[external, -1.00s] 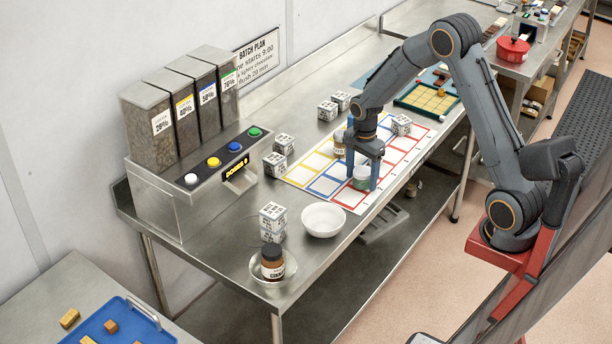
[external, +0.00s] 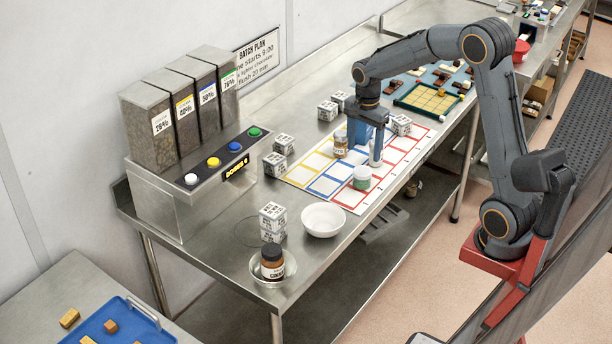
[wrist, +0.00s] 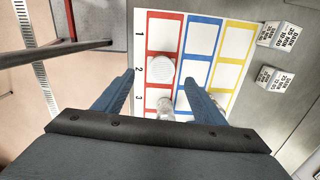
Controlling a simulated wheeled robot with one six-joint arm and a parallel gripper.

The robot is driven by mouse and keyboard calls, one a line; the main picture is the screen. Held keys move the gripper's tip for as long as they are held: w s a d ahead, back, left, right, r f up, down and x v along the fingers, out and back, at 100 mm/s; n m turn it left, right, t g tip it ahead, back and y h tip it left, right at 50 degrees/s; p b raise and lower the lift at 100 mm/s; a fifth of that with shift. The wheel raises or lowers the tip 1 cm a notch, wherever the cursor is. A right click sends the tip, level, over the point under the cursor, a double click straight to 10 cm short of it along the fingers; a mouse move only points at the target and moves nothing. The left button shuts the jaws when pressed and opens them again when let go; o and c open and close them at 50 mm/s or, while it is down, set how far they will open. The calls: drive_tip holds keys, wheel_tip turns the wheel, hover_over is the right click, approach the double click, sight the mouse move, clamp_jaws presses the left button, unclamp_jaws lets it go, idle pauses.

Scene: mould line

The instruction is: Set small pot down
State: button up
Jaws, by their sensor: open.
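The small pot (external: 362,178), pale green with a white lid, stands upright on the colour-gridded mat (external: 327,185), in the red column. In the wrist view, its round white lid (wrist: 161,69) shows in the row 2 square, close to the red line. My gripper (external: 365,152) is above and beyond the pot, apart from it, with fingers pointing down. In the wrist view, my gripper (wrist: 158,80) has its two blue fingers spread, with nothing held. A small pale thing (wrist: 165,105) shows below the lid between the fingers; I cannot tell what it is.
A brown jar (external: 341,146) stands on the mat, left of my gripper. A white bowl (external: 323,219) and a dish with a dark brown jar (external: 272,262) are nearer the front. A chocolate tray (external: 428,100) lies beyond the mat.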

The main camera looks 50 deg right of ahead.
drive_tip(key=s+a+f+n, duration=0.4)
drive_tip(key=s+a+n, duration=0.2)
drive_tip(key=s+n, duration=0.2)
drive_tip(key=s+a+f+n+t, duration=0.1)
drive_tip(key=s+a+f+n, duration=0.3)
drive_tip(key=s+a+n, duration=0.3)
drive_tip(key=s+n, duration=0.1)
drive_tip(key=n, duration=0.2)
drive_tip(key=shift+s+n, duration=0.15)
drive_tip(key=shift+n, duration=0.25)
